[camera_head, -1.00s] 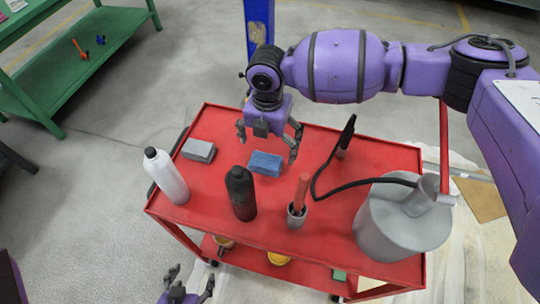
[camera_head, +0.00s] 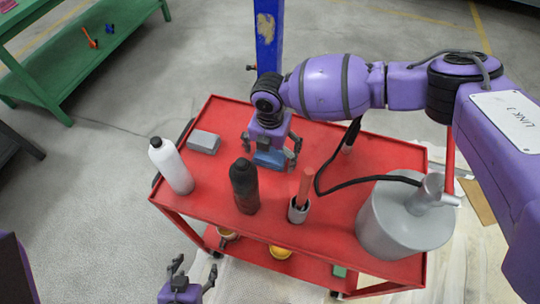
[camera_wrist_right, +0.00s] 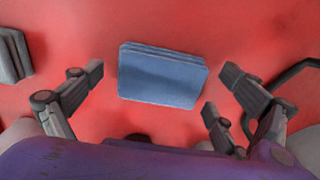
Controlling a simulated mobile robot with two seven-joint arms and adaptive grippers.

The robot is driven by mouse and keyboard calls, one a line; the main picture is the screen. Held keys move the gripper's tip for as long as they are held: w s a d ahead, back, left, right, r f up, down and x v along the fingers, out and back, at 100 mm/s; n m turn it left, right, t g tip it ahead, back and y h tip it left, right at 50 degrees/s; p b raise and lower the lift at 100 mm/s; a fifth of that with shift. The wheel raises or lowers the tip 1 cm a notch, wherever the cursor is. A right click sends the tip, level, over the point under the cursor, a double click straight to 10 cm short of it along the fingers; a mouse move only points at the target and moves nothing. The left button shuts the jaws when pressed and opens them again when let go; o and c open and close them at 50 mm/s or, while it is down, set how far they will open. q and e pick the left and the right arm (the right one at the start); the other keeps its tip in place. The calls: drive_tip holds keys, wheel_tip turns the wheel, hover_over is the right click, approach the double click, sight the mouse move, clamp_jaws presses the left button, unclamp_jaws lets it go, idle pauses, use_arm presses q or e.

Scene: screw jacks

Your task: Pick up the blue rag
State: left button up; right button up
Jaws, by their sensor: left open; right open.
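The blue rag (camera_head: 270,158) is a folded block lying on the top of the red cart (camera_head: 330,228). In the right wrist view the blue rag (camera_wrist_right: 162,76) lies flat near the centre, slightly tilted. My right gripper (camera_head: 271,150) is directly above the rag and partly hides it in the head view. Its open fingers (camera_wrist_right: 160,95) stand on either side of the rag with visible gaps. My left gripper (camera_head: 190,268) is open and empty at the bottom of the head view, beside the front of the cart and away from the rag.
A grey folded block (camera_head: 203,142) lies left of the rag. A white bottle (camera_head: 172,167), a black bottle (camera_head: 244,188) and a cup with a red handle (camera_head: 299,207) stand toward the front. A grey can (camera_head: 400,225) with a black hose stands right. A blue post (camera_head: 267,38) rises behind.

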sight(270, 154)
drive_tip(key=shift+c, duration=0.4)
drive_tip(key=c, duration=1.1)
drive_tip(key=shift+r, duration=0.1)
wheel_tip(270, 154, up, 10)
drive_tip(key=shift+f, duration=0.1)
